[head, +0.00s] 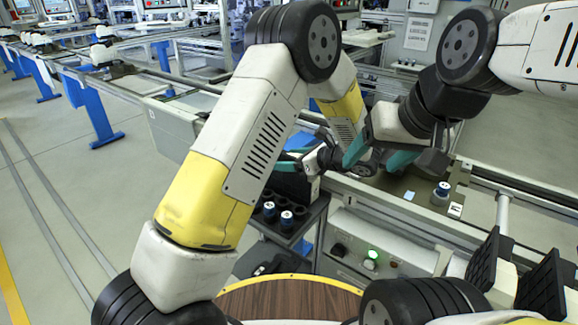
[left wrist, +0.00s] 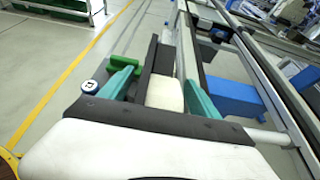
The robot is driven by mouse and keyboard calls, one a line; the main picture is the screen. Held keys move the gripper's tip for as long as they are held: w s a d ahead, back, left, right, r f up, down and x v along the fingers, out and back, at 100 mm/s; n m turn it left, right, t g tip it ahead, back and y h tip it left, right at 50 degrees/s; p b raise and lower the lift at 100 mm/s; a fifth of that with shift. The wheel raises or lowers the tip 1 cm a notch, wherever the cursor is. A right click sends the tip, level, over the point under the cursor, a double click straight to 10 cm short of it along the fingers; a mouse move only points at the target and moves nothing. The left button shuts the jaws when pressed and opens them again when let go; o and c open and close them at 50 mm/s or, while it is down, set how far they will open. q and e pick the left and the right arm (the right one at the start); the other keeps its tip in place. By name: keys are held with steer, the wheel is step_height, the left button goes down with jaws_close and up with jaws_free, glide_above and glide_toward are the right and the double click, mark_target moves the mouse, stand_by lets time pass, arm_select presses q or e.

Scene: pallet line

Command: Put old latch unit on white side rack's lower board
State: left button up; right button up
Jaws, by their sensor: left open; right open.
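A blue cylinder with a white top (head: 443,189), which may be the old latch unit, stands on the line's flat plate right of my grippers in the head view. My right gripper (head: 372,163) is open, its teal fingers pointing down over the line, left of that cylinder. My left gripper (head: 289,160) is open above the dark trolley, partly hidden by my own arm. Its teal fingers also show in the left wrist view (left wrist: 160,88), with no clear object held. A rack with pale posts and green trays (left wrist: 62,14) stands far off; I cannot tell whether it is the white side rack.
A dark trolley (head: 296,240) carries blue-and-white cylinders (head: 286,218). Another such cylinder (left wrist: 90,87) shows beside a finger in the left wrist view. A control box with a lit green button (head: 371,256) fronts the line. Open floor (head: 60,200) lies to the left.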

arm_select(q)
steer(key=shift+w+a+f, duration=0.1)
steer(key=shift+w+a, duration=0.05)
jaws_close()
stand_by(0.4)
